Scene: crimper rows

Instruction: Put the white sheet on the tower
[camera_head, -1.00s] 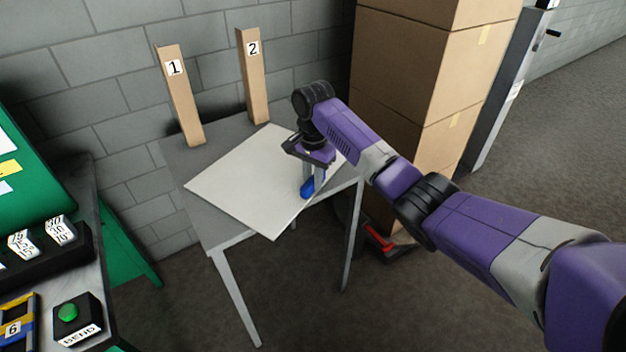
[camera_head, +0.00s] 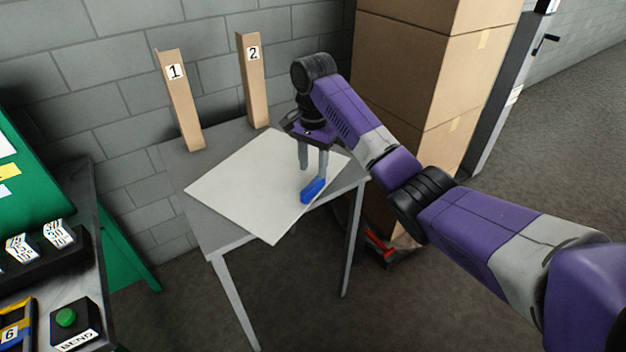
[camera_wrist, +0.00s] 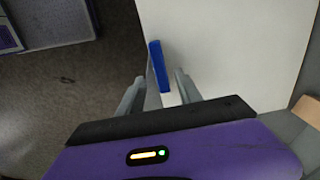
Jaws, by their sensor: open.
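The white sheet (camera_head: 245,185) lies flat on the grey table, its near corner past the table's front edge. A blue block (camera_head: 313,190) sits at the sheet's right edge; it also shows in the wrist view (camera_wrist: 159,66). My gripper (camera_head: 313,172) is open, pointing down just above the sheet's right side. In the wrist view my fingers (camera_wrist: 158,94) are spread, with the blue block between and beyond them; contact cannot be told. Nothing is labelled a tower; a tall stack of cardboard boxes (camera_head: 400,100) stands behind my arm.
Two wooden posts, marked 1 (camera_head: 181,105) and 2 (camera_head: 254,85), stand at the back of the table (camera_head: 232,243). A block wall is behind them. A green machine (camera_head: 45,180) with a button box (camera_head: 75,322) is at left. Open floor lies in front.

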